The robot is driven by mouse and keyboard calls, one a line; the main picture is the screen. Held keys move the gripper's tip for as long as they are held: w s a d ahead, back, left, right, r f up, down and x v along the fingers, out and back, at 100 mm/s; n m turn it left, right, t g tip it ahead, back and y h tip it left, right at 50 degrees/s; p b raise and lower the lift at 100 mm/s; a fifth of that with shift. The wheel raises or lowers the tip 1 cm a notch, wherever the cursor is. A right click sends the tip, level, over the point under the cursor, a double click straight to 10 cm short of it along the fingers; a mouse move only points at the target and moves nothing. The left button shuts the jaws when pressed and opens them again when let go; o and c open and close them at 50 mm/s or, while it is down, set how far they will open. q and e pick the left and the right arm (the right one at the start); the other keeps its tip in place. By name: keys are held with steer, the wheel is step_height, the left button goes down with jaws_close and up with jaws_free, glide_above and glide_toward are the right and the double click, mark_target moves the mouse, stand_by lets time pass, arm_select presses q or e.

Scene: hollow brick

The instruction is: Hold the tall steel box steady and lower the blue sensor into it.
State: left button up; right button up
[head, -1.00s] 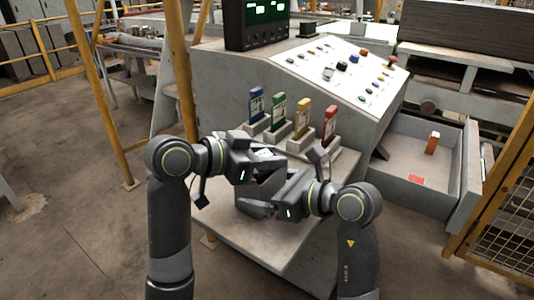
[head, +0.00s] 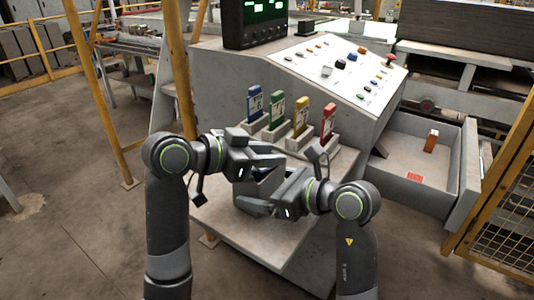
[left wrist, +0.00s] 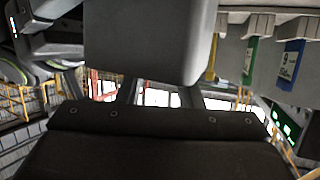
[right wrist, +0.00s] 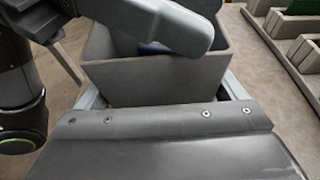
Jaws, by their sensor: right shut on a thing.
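The steel box (right wrist: 155,82) is a grey open-topped box in the right wrist view. My right gripper (head: 258,203) is shut on it near the table. A small patch of the blue sensor (right wrist: 152,48) shows inside the box, below its rim; the rest is hidden. My left gripper (head: 268,166) is above the box in the head view, its fingers apart. The left wrist view shows clear space between those fingers, with no sensor there. In the head view the grippers hide most of the box.
Blue (head: 254,103), green (head: 277,110), yellow (head: 301,116) and red (head: 328,123) cards stand in grey holders behind the grippers. A sloped control panel (head: 345,70) rises behind. An open drawer (head: 400,170) at right holds an orange block (head: 431,141). The table front (head: 255,240) is clear.

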arm_select(q)
steer(key=shift+o, duration=0.6)
steer(key=shift+w+a+f, duration=0.25)
steer(key=shift+f, duration=0.05)
arm_select(e)
steer(key=shift+a+r, duration=0.1)
steer(key=shift+a, duration=0.05)
arm_select(q)
step_height(320, 180, up, 10)
steer(key=shift+r, duration=0.25)
arm_select(e)
steer(key=shift+w+f, duration=0.15)
steer(key=shift+f, duration=0.1)
steer(key=o, duration=0.9)
arm_select(q)
steer(key=shift+d, duration=0.1)
arm_select(e)
steer(key=shift+o, duration=0.2)
